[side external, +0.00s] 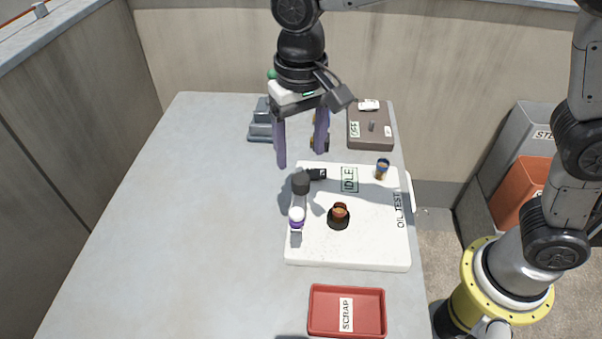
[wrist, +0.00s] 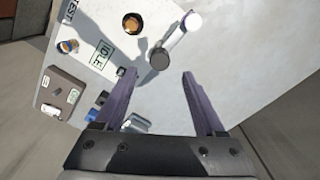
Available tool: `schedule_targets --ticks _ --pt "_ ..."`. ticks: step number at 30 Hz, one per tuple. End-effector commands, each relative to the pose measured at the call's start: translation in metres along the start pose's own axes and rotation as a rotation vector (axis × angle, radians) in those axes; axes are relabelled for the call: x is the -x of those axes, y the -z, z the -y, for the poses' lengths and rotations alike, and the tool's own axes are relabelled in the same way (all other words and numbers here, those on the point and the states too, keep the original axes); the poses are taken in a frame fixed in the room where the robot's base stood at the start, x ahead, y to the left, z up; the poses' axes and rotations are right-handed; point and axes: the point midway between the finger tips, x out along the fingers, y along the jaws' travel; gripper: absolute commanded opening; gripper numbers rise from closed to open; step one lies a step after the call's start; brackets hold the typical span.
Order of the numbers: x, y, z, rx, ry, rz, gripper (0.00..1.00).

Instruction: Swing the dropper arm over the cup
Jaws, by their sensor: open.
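The dropper arm (side external: 299,200) is on the white OIL TEST board (side external: 360,250). Its dark round post is at the back and its white and purple head at the front; it also shows in the wrist view (wrist: 175,38). The brown-orange cup (side external: 339,210) sits in a black holder to the right of the head, apart from it; it also shows in the wrist view (wrist: 132,22). The head is not over the cup. My gripper (side external: 300,158) is open and empty, its purple fingers above and behind the dark post. In the wrist view the post shows just beyond the fingertips (wrist: 158,74).
An IDLE label (side external: 349,180) and a small amber vial with a blue top (side external: 382,168) are on the board. A red SCRAP tray (side external: 346,332) stands in front. A brown-grey box (side external: 370,137) and a blue-grey rack (side external: 259,122) stand behind. The table's left side is clear.

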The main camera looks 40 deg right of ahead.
Motion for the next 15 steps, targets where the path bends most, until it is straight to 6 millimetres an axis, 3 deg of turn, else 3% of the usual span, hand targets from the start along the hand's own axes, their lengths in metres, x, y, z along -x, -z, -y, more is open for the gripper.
schedule_targets --ticks 6,15 --pt "-0.041 -0.001 -0.001 0.000 -0.003 0.004 0.72" --pt "-0.068 0.000 -0.001 0.000 -0.001 0.002 0.72"
